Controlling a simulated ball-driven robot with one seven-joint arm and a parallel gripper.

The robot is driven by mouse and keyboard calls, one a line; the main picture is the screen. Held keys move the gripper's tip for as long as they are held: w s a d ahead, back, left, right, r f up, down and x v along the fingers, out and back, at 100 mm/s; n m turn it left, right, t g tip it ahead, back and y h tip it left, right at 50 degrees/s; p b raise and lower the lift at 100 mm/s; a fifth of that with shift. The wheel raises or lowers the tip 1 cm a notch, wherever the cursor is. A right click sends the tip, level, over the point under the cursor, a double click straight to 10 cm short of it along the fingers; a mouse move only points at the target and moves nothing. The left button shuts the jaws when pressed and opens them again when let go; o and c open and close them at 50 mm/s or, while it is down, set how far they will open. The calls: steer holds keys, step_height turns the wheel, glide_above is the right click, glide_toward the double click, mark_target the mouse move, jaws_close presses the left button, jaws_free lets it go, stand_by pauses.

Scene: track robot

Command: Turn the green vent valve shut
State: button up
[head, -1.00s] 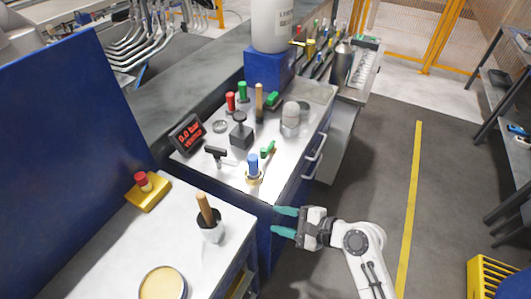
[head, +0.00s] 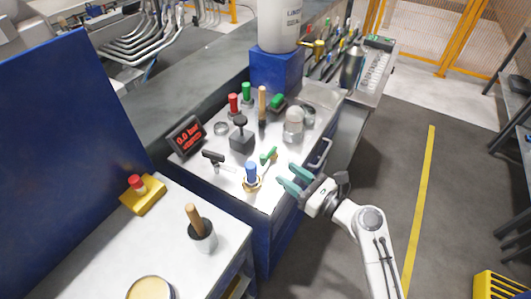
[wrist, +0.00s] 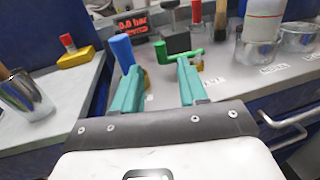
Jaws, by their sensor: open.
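The green vent valve (head: 268,155) is a small green lever handle near the front edge of the grey worktop. In the wrist view its green handle (wrist: 162,54) shows just beyond and between the fingertips, partly hidden by the right finger. My gripper (head: 289,176) has two teal fingers, apart and empty. It is just right of the valve by the worktop edge, not visibly touching it. In the wrist view the fingers (wrist: 158,70) point toward the valve.
A blue-capped valve (head: 251,171) stands close to the left of the green handle. A display (head: 187,137) reads 0.0 bar. A black T-handle (head: 213,157) and a clear domed jar (head: 294,122) are nearby. A drawer handle (head: 320,155) juts from the worktop's right side.

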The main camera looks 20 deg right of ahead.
mark_target(263, 162)
steer(key=p+x, duration=0.1)
steer(key=x, duration=0.9)
jaws_close()
stand_by(0.4)
